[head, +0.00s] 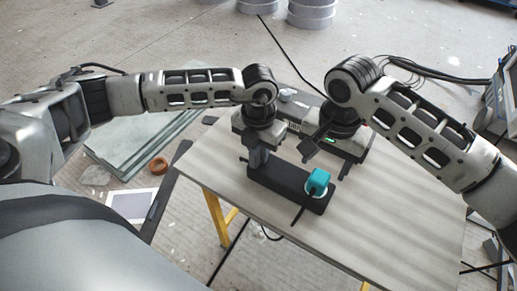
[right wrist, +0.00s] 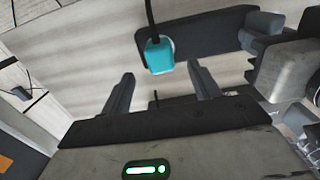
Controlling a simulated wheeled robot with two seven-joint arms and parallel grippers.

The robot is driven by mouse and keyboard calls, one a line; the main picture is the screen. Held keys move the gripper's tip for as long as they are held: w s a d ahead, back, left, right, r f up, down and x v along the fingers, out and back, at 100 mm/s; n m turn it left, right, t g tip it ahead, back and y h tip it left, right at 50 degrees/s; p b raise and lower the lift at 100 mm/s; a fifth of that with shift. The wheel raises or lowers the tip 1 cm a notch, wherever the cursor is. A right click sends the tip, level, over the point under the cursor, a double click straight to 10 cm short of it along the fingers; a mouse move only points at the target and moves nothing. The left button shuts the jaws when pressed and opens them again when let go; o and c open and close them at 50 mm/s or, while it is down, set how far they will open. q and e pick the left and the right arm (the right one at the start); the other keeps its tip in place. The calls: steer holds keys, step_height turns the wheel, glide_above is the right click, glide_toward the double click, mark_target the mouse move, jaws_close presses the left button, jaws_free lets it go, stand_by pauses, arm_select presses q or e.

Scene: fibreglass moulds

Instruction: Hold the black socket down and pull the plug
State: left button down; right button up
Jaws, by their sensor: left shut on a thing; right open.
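The black socket (head: 278,181) is a long block lying on the table. A teal plug (head: 318,181) sits in the white outlet at its right end, with a dark cable leading off it. My left gripper (head: 258,160) is shut on the socket's left end; its fingers also show in the right wrist view (right wrist: 262,30). My right gripper (head: 326,160) is open and empty, above and behind the plug. In the right wrist view the plug (right wrist: 158,56) appears between and beyond the open fingertips (right wrist: 160,72), apart from them.
The wooden table (head: 390,215) has clear room to the right and in front of the socket. A grey device (head: 300,112) stands behind, partly hidden by my arms. Glass sheets (head: 140,150) and a brown tape roll (head: 159,165) lie on the floor at left.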

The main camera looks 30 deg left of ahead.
mark_target(320, 176)
steer(key=shift+f, duration=3.55)
steer(key=c, duration=1.3)
steer(key=shift+r, duration=3.05)
jaws_close()
steer(key=shift+r, duration=2.5)
